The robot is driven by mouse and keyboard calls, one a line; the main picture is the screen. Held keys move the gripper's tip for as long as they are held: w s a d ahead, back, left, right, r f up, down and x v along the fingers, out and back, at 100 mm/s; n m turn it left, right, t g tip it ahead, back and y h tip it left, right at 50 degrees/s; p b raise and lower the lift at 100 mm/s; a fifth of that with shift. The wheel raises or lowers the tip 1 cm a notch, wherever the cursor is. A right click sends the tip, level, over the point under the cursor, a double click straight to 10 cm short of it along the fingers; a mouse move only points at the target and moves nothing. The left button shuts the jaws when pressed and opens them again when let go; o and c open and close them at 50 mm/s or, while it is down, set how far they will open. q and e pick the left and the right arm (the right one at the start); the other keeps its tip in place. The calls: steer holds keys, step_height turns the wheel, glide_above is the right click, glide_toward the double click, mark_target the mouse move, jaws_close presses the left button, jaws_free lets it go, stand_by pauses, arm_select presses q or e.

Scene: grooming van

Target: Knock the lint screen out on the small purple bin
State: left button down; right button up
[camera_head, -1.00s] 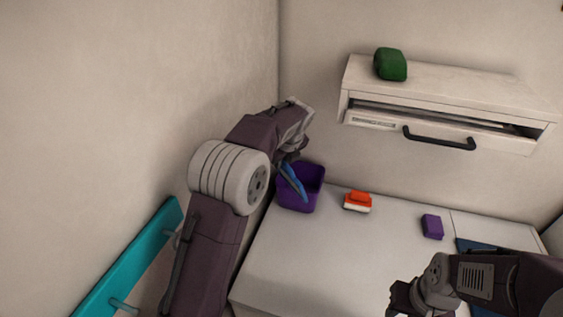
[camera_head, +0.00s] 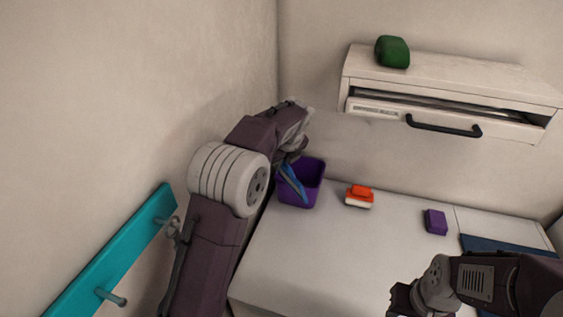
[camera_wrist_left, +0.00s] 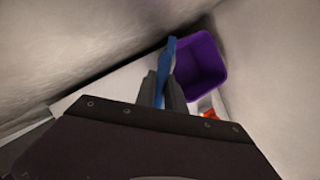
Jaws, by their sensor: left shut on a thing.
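The small purple bin (camera_head: 311,187) stands at the back left corner of the white counter, against the wall. My left gripper (camera_head: 290,160) is shut on a thin blue piece (camera_head: 291,182), which looks like the lint screen. The blue piece slants down in front of the bin's opening in the head view. In the left wrist view the gripper (camera_wrist_left: 163,90) holds the blue piece (camera_wrist_left: 168,62) at the left edge of the bin (camera_wrist_left: 205,65); I cannot tell whether they touch. My right gripper (camera_head: 400,300) is low at the right, its jaw opening unclear.
An orange and white block (camera_head: 359,196) and a purple block (camera_head: 435,222) lie on the counter (camera_head: 320,250). A wall drawer unit (camera_head: 450,85) with a black handle hangs above, a green object (camera_head: 392,51) on top. A teal peg rail (camera_head: 120,250) is on the left wall.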

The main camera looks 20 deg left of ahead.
arm_select(q)
steer(key=shift+f+b, duration=0.35)
steer(key=shift+f, duration=0.35)
steer(key=shift+p, duration=0.35)
stand_by(1.2)
steer(key=shift+r+p, duration=0.8)
steer(key=shift+p, duration=0.3)
steer(key=shift+f+b, duration=0.45)
steer(key=shift+f, duration=0.35)
steer(key=shift+p, duration=0.3)
stand_by(1.2)
